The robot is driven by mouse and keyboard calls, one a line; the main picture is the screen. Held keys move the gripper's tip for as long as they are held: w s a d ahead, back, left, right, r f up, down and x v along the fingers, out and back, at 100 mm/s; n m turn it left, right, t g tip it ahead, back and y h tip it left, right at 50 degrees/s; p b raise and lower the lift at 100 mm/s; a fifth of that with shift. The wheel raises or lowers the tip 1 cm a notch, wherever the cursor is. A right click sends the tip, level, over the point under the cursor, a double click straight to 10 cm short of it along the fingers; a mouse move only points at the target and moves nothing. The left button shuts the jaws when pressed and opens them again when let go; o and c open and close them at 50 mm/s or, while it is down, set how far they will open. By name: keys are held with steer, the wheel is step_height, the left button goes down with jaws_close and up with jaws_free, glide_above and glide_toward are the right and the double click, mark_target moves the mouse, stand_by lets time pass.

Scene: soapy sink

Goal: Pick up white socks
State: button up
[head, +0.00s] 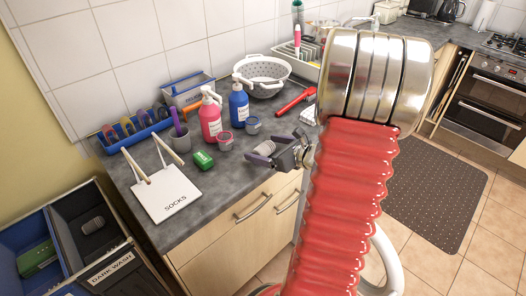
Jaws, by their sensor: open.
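A small white ribbed bundle (309,115), which looks like the white socks, lies on the grey counter just left of my arm and is partly hidden by it. My gripper (276,147) is open over the counter's front part, nearer the camera than this bundle. A grey ribbed bundle (265,148), like rolled socks, shows beside the fingers; I cannot tell whether they touch it. A white bag marked SOCKS (172,197) lies at the counter's left front.
Pink (210,120) and blue (238,105) pump bottles, a green packet (203,160) and a red-handled tool (296,101) stand or lie nearby. A white colander (263,73) is behind. A DARK WASH bin (110,268) is at lower left.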

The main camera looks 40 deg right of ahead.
steer(key=shift+w+f, duration=0.25)
steer(key=shift+w, duration=0.45)
steer(key=shift+c, duration=0.5)
steer(key=c, duration=1.1)
